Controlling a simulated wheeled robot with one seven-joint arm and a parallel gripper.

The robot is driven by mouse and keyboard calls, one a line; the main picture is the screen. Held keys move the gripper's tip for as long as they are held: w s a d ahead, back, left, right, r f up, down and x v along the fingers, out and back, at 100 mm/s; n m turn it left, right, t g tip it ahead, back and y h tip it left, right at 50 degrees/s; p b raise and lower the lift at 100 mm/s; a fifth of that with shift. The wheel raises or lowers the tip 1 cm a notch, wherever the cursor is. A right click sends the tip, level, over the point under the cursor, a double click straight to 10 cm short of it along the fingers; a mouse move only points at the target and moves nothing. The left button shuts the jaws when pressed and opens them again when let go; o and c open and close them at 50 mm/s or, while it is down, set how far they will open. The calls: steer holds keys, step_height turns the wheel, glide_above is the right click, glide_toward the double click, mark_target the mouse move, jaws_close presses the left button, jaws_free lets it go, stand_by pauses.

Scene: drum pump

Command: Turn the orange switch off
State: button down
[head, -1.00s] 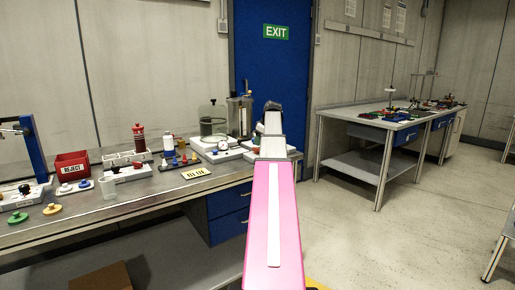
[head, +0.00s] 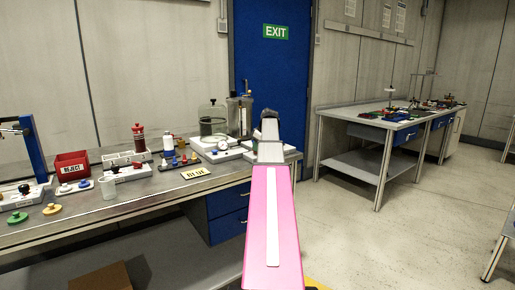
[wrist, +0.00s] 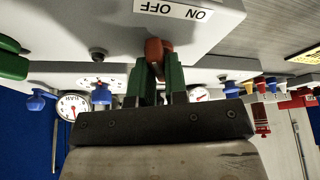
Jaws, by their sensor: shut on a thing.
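The orange switch (wrist: 156,49) shows in the wrist view as a small lever on a white housing (wrist: 215,28). A label reading ON and OFF (wrist: 172,9) is beside it, upside down in this view. The green fingers of my gripper (wrist: 158,66) are on either side of the switch and shut on it. Its lower part is hidden between the fingers. In the head view my pink arm hides the gripper and the switch. The white pump base (head: 215,150) shows on the bench to the left of my arm.
White dial gauges (wrist: 72,106) and blue, green and red knobs surround my gripper in the wrist view. Open floor (head: 345,225) lies to the right.

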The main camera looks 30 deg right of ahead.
steer(key=shift+d+n+y, duration=0.1)
steer(key=shift+n+y, duration=0.4)
steer(key=shift+n, duration=0.7)
steer(key=c, duration=1.1)
jaws_free()
steer(key=shift+c, duration=0.2)
steer(key=v, duration=1.1)
steer(key=shift+w, duration=0.2)
steer(key=shift+s, duration=0.1)
